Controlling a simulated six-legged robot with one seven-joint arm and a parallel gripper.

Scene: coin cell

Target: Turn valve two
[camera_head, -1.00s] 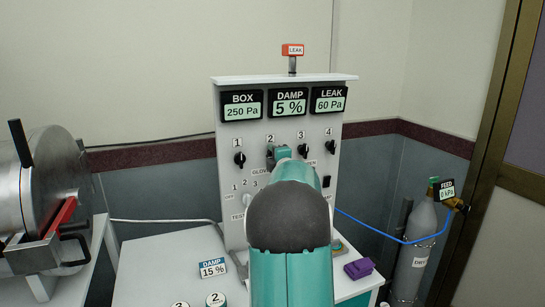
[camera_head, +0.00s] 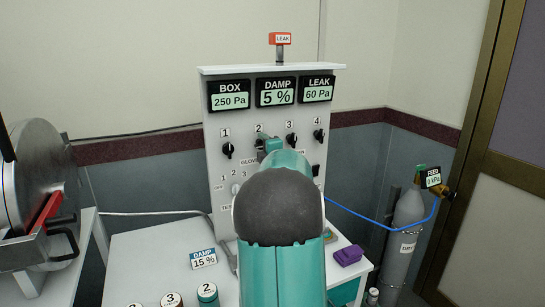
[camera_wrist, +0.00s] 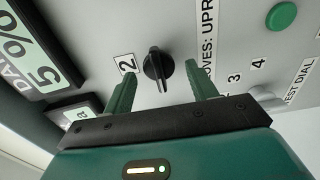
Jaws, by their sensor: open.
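Valve two is a black knob (camera_wrist: 157,68) on the grey panel, next to a white label "2" (camera_wrist: 126,63) in the wrist view. Its raised grip runs roughly up and down in that picture. My gripper (camera_wrist: 160,72) is open, with one green finger on each side of the knob. I see gaps between the fingers and the knob; I cannot tell how far the fingertips reach along it. In the head view my gripper (camera_head: 268,144) is at the panel below the "2" label (camera_head: 259,128), and my arm covers much of this area.
Knobs one (camera_head: 228,150), three (camera_head: 291,140) and four (camera_head: 319,135) sit beside it. Displays above read BOX (camera_head: 229,95) 250 Pa, DAMP (camera_head: 276,92) 5 % and LEAK (camera_head: 317,89) 60 Pa. A green button (camera_wrist: 281,16) is on the panel. A purple object (camera_head: 348,255) lies on the bench.

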